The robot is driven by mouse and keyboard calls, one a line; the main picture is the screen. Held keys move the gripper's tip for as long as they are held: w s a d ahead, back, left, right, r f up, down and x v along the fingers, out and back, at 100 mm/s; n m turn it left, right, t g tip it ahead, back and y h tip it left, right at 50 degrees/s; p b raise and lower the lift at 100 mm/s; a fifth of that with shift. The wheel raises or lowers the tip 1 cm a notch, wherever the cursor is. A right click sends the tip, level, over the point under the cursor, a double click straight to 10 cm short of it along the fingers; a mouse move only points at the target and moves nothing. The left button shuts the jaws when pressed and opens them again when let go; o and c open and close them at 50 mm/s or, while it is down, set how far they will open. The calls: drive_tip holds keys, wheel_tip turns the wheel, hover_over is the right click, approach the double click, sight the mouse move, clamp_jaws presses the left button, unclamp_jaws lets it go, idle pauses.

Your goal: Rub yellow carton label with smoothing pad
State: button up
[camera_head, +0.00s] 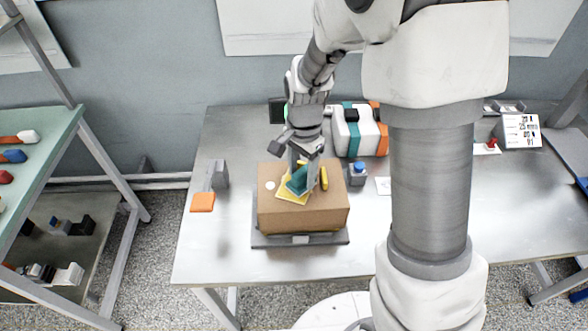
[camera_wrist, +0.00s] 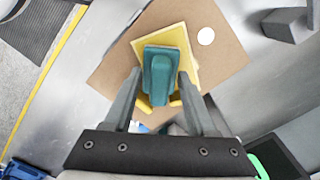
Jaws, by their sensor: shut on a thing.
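A brown carton (camera_head: 302,213) sits on a grey base plate (camera_head: 270,241) on the metal table, and its top shows in the wrist view (camera_wrist: 222,62). A yellow label (camera_head: 287,196) lies tilted on the carton top; it also shows in the wrist view (camera_wrist: 174,36). My gripper (camera_head: 299,172) is above the carton, shut on a teal smoothing pad (camera_wrist: 160,72). The pad (camera_head: 295,184) is over the label and hides its middle. I cannot tell whether the pad touches the label. A white round spot (camera_wrist: 206,36) is on the carton top beside the label.
A grey block with a blue button (camera_head: 357,173) stands right of the carton. A white, teal and orange case (camera_head: 357,135) is behind it. A grey bracket (camera_head: 217,175) and an orange square (camera_head: 202,202) lie to the left. The table front left is clear.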

drive_tip(key=shift+s+d, duration=0.3)
drive_tip(key=shift+d, duration=0.4)
drive_tip(key=shift+w+a+r+p, duration=0.1)
drive_tip(key=shift+w+a+p, duration=0.2)
drive_tip(key=shift+a, duration=0.4)
drive_tip(key=shift+w+a+r+p, duration=0.1)
drive_tip(key=shift+w+a, duration=0.25)
drive_tip(key=shift+a, duration=0.35)
drive_tip(key=shift+w+a+f, duration=0.1)
drive_tip(key=shift+w+a, duration=0.3)
drive_tip(key=shift+a, duration=0.4)
drive_tip(key=shift+w+a+f, duration=0.1)
drive_tip(key=shift+w+a, duration=0.25)
drive_tip(key=shift+a, duration=0.45)
drive_tip(key=shift+r, duration=0.1)
drive_tip(key=shift+r+p, duration=2.4)
drive_tip(key=shift+r, duration=0.5)
drive_tip(key=shift+w, duration=0.1)
wheel_tip(320, 180, up, 3)
drive_tip(key=shift+d+p, duration=0.1)
drive_tip(key=shift+p, duration=1.05)
